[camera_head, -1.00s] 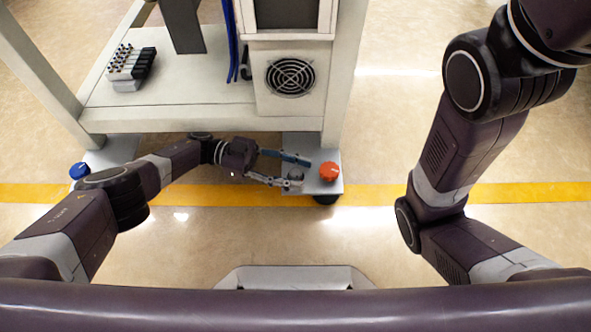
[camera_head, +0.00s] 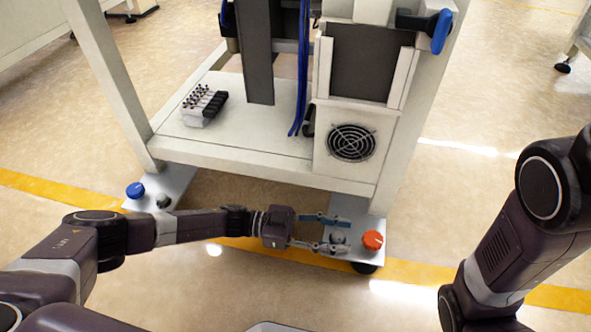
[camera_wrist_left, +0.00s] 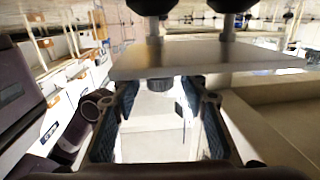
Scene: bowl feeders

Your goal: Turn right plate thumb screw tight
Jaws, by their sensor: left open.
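The right plate (camera_head: 357,222) is a flat metal foot plate under the right of the machine frame. It carries an orange-red knob (camera_head: 372,240) and, to its left, a small grey round screw (camera_head: 338,237), which looks like the thumb screw. My left gripper (camera_head: 341,232) is open, with its fingers on either side of the grey screw; contact cannot be told. In the left wrist view the plate (camera_wrist_left: 210,62) crosses above the fingers, and a dark knurled knob (camera_wrist_left: 161,85) sits at its underside between the fingertips (camera_wrist_left: 161,97). My right gripper is out of view.
The machine frame's lower shelf (camera_head: 240,130) and fan box (camera_head: 350,140) stand just behind the plate. A left plate carries a blue knob (camera_head: 135,190). Open floor with a yellow stripe (camera_head: 420,272) lies in front and to the right.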

